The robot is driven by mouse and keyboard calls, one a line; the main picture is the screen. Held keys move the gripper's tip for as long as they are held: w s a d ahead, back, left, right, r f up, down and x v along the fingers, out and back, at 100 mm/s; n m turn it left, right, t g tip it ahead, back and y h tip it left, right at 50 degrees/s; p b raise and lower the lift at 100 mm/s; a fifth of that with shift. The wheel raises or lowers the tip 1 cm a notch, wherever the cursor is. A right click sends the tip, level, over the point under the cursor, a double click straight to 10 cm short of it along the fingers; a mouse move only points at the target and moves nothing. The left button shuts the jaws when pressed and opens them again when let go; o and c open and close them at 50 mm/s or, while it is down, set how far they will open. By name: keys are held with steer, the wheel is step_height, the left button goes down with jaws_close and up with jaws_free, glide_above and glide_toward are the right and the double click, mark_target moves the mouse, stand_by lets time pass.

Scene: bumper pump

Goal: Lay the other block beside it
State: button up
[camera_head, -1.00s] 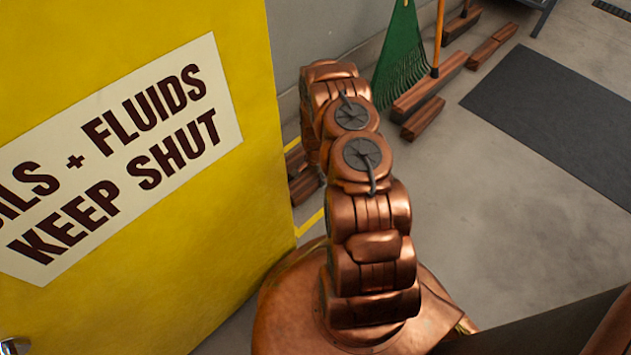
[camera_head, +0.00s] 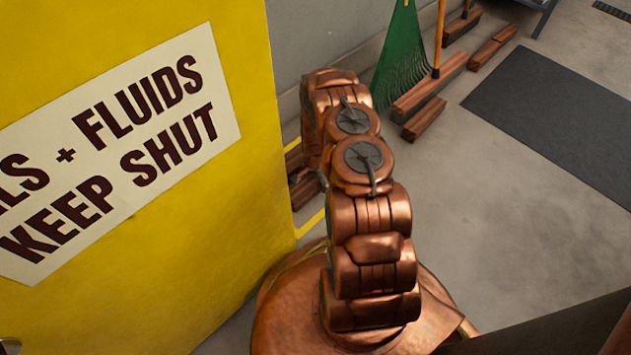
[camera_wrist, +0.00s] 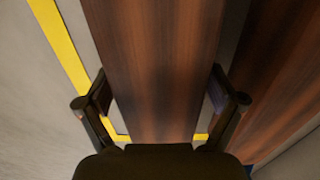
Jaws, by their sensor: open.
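Two dark brown wooden blocks show side by side in the wrist view. One block (camera_wrist: 155,55) runs up the middle, between the fingers of my gripper (camera_wrist: 160,98). The fingers are open, one on each side of it, with gaps showing. The second block (camera_wrist: 285,75) lies to the right, close beside the right finger. In the head view, two block ends, the farther one (camera_head: 294,158) and the nearer one (camera_head: 305,188), show between the yellow door and my arm. My arm hides the rest of them and most of my gripper.
Yellow floor tape (camera_wrist: 62,50) runs along the left of the blocks. The yellow cabinet door (camera_head: 200,230) stands close at left. The floor right of my arm is clear.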

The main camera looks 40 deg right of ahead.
steer(key=shift+r, duration=0.1)
step_height(320, 180, up, 12)
steer(key=p, duration=0.4)
steer(key=shift+r, duration=0.1)
stand_by(0.6)
